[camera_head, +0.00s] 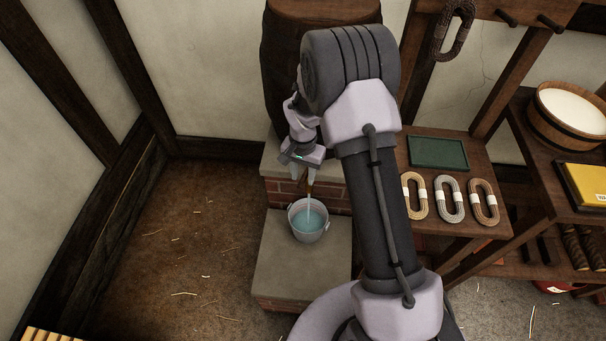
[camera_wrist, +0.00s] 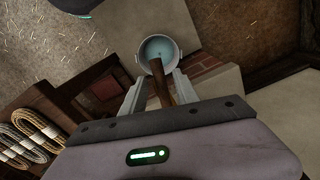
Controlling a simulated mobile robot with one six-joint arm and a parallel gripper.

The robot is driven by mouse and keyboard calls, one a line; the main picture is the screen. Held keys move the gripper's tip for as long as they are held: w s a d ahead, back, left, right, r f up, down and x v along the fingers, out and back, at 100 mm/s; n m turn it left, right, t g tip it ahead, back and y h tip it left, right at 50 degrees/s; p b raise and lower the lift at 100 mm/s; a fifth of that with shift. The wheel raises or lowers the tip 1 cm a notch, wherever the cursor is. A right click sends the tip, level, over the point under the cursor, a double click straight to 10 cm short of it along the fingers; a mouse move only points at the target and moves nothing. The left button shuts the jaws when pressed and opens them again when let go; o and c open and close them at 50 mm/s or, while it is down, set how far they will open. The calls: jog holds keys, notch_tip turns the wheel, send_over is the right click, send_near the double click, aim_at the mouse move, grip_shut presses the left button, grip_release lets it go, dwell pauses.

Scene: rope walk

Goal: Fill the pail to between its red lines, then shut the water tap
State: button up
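The grey pail (camera_head: 325,236) stands upright on the stone step (camera_head: 270,265). It holds blue water, and a stream (camera_head: 308,208) falls into it from the tap's brown spout (camera_head: 310,187). The pail's rim also shows in the wrist view (camera_wrist: 142,62), with the water surface below it. I cannot make out the red lines. My gripper (camera_head: 304,176) is above the pail, at the tap. In the wrist view its fingers (camera_wrist: 158,80) are apart, with the brown spout (camera_wrist: 160,88) showing between them; I see no grip on it. The tap's handle cannot be made out.
A dark barrel (camera_head: 280,75) stands behind my arm. To the right, a wooden bench (camera_head: 455,155) bears a green tray (camera_head: 438,153) and several rope coils (camera_head: 449,198). A wooden tub (camera_head: 550,125) stands further right. The floor left of the step is clear except for straw.

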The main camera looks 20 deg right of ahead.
notch_tip(320, 180, up, 17)
jog(key=p, duration=0.6)
jog(key=shift+r, duration=0.2)
jog(key=shift+s+r, duration=0.1)
